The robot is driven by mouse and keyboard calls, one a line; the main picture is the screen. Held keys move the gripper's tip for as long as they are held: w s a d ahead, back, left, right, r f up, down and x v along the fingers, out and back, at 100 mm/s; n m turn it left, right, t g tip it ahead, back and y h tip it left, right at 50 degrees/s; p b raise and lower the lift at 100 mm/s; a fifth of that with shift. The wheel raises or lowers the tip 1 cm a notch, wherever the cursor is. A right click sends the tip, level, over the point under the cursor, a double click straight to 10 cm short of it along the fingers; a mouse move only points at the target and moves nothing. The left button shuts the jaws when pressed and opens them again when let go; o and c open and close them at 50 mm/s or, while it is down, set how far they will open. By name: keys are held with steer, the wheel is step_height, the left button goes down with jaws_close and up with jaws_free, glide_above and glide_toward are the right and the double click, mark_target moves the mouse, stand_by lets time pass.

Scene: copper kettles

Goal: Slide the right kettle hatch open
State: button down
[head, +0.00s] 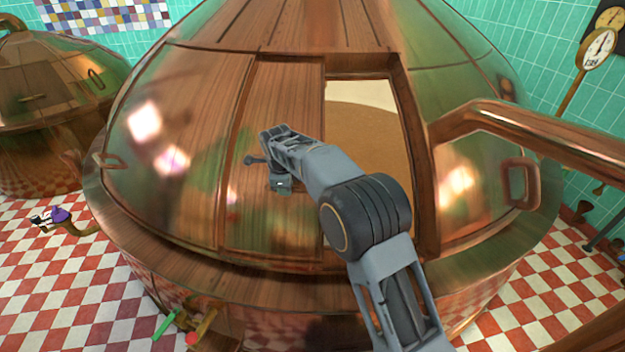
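The right kettle (165,160) is the large copper dome filling the middle of the head view. Its hatch panel (285,90) stands to the left of a tall opening (370,115), through which a tan-brown surface shows inside. The opening's lower part is hidden behind my arm. My gripper (268,172) is in front of the hatch panel, left of the opening. The hatch handle cannot be made out apart from the gripper. Whether the fingers are closed on something or touch the panel is not clear.
A copper pipe (540,135) runs across the right side, near a side handle (523,184). A smaller copper kettle (40,100) stands at the left. A gauge (598,48) is at the upper right. Red-and-white checkered floor (70,290) lies around the kettle.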

steer(key=w+a+p, duration=0.1)
steer(key=a+p, duration=0.1)
steer(key=a, duration=0.6)
steer(key=shift+r+m, duration=0.25)
steer(key=shift+m, duration=0.05)
steer(key=shift+d, duration=0.1)
steer(key=c, duration=1.2)
jaws_free()
steer(key=shift+o, duration=1.2)
steer(key=shift+f, duration=0.15)
steer(key=shift+s, duration=0.1)
steer(key=b+v, duration=0.1)
steer(key=v, duration=1.3)
steer(key=shift+s+f, duration=0.1)
